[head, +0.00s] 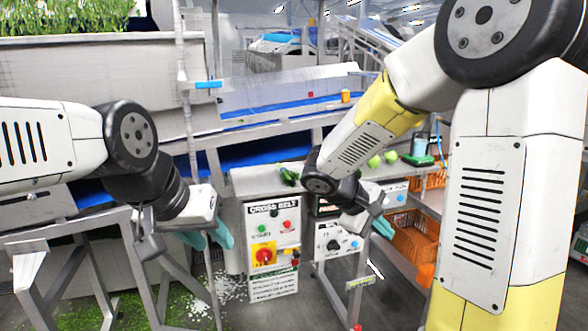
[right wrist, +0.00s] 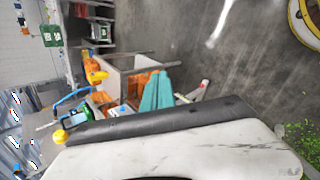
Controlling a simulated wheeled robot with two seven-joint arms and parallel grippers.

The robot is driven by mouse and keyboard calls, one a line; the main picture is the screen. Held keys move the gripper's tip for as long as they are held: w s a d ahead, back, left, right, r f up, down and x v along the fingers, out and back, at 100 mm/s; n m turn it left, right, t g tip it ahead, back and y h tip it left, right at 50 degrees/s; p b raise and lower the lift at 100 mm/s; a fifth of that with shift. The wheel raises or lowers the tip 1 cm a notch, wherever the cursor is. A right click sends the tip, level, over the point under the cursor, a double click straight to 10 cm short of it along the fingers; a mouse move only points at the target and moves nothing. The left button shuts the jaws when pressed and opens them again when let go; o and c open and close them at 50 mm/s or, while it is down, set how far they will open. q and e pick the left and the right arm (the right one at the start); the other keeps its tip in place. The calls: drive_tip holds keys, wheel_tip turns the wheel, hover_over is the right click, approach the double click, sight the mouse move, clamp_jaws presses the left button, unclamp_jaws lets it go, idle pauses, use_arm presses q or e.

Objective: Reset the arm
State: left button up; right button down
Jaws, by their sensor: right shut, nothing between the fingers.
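My left gripper (head: 212,236) is in the head view, left of the cross belt control box (head: 271,240). Its teal fingers point down, and I cannot tell from this angle whether they are apart.
An orange crate (head: 414,241) sits on the shelf rack at right. Green vegetables (head: 382,160) lie on the ledge behind my right arm. A conveyor with a blue belt (head: 262,152) runs behind. Green scraps (head: 62,306) litter the floor at lower left.

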drive_tip(key=s+a+r+m+t+y, duration=0.1)
drive_tip(key=s+a+r+m+y, duration=0.2)
drive_tip(key=s, duration=0.4)
drive_tip(key=s+a+r+m+t+y, duration=0.2)
drive_tip(key=s+a+r+m+y, duration=0.2)
drive_tip(key=s+y, duration=0.3)
drive_tip(key=shift+v, duration=1.15)
drive_tip(key=shift+s+a, duration=0.15)
